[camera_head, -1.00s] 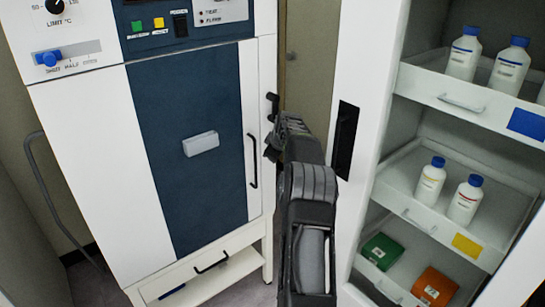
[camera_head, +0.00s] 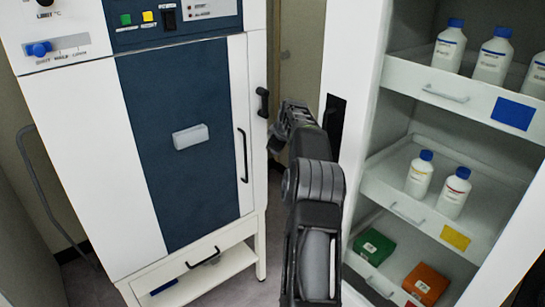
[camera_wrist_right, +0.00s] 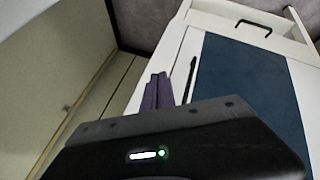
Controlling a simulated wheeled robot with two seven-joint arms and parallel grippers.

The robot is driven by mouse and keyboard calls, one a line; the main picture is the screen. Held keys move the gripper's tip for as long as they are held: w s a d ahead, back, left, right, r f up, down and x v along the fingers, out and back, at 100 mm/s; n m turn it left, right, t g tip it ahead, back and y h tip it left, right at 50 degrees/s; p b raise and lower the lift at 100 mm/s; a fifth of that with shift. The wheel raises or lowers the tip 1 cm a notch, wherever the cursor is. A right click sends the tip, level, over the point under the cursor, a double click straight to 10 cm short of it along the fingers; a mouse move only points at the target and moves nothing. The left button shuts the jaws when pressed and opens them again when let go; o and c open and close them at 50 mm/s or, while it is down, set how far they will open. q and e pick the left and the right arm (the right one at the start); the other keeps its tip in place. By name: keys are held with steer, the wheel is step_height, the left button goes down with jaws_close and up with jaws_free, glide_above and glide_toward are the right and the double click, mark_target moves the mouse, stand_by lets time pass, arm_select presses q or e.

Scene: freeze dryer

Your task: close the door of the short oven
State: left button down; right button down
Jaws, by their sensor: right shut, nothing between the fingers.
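The short oven (camera_head: 95,140) is a white cabinet at the left of the head view. Its door (camera_head: 180,185) has a dark blue panel with a grey block on it and a black bar handle (camera_head: 243,155) near its right edge. The door looks flush with the front, though a small gap cannot be ruled out. My right gripper (camera_head: 284,122) is just right of the oven, beside the black latch (camera_head: 262,102) and apart from it. In the wrist view its fingers (camera_wrist_right: 158,92) are together and empty, near the blue panel (camera_wrist_right: 255,90). My left gripper is out of view.
An open white cabinet (camera_head: 345,75) stands close on the right, with bottles and boxes on its pull-out shelves (camera_head: 400,150). My right arm fills the narrow gap between it and the oven. A low shelf (camera_head: 200,275) sits under the oven door.

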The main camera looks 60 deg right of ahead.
steer(key=s+d+r, duration=0.1)
steer(key=s+r, duration=0.2)
steer(key=r, duration=0.2)
steer(key=shift+s+d, duration=0.2)
steer(key=shift+s, duration=0.15)
stand_by(0.3)
